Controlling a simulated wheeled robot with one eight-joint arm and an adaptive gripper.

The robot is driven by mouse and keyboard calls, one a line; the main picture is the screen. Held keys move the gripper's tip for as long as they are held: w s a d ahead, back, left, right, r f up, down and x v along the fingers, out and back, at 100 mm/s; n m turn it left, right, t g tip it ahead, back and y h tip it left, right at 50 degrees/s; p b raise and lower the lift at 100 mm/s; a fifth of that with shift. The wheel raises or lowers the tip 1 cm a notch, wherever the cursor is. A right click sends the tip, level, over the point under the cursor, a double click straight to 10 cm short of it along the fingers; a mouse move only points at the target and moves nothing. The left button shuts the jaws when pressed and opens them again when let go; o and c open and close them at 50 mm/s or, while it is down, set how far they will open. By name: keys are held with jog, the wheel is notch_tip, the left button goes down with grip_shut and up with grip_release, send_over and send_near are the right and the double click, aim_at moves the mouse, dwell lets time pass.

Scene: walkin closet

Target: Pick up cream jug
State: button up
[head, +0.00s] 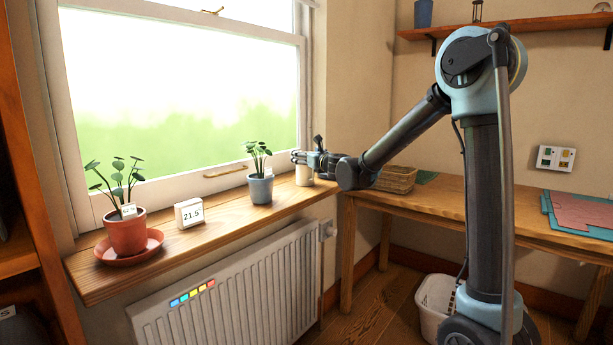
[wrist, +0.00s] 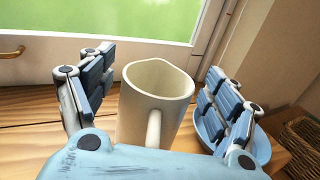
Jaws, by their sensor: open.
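The cream jug (wrist: 150,100) is a cream-coloured vessel with a pouring lip and a handle facing the wrist camera. It stands upright on the wooden windowsill, and in the head view it shows as a small pale shape (head: 304,174) at the sill's right end. My gripper (wrist: 155,108) is open, with one finger on each side of the jug. A gap shows between the left finger and the jug; on the right the finger is also apart from it. In the head view my gripper (head: 309,160) is small and partly covers the jug's top.
A blue pot with a plant (head: 261,189) stands left of the jug on the sill. A blue dish (wrist: 255,145) lies behind the right finger. A wicker basket (head: 396,179) is on the desk to the right. The window (head: 180,100) rises behind the sill.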

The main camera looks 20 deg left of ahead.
grip_shut()
jog(key=shift+r, duration=0.1)
dwell(0.4)
